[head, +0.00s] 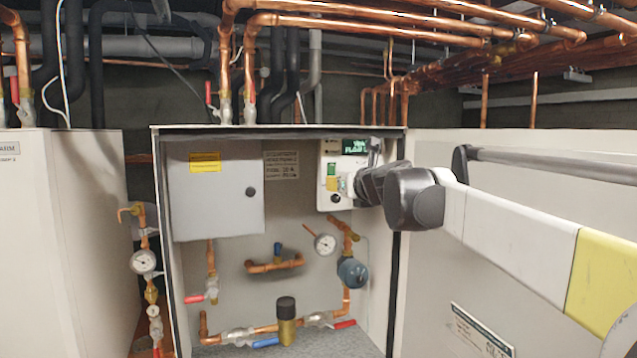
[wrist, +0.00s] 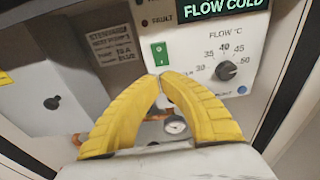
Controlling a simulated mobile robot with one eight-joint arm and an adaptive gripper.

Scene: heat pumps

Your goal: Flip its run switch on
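The run switch is a green rocker (wrist: 161,54) on the white control panel (wrist: 190,35), left of the flow knob (wrist: 227,70) in the wrist view. I cannot tell its position. My gripper (wrist: 160,77) has its two yellow fingers brought together at the tips, with nothing held between them. The tips show just below the rocker; whether they touch the panel is unclear. In the head view the control panel (head: 328,152) is at the upper right of the open cabinet, partly hidden by my dark wrist. The lit display (wrist: 225,7) reads FLOW COLD.
A grey box (head: 215,200) with a yellow label is left of the panel. Copper pipes, a gauge (head: 325,244) and red- and blue-handled valves lie below it. The open cabinet's right edge (head: 398,260) is close to my arm. More copper pipes (head: 400,20) run overhead.

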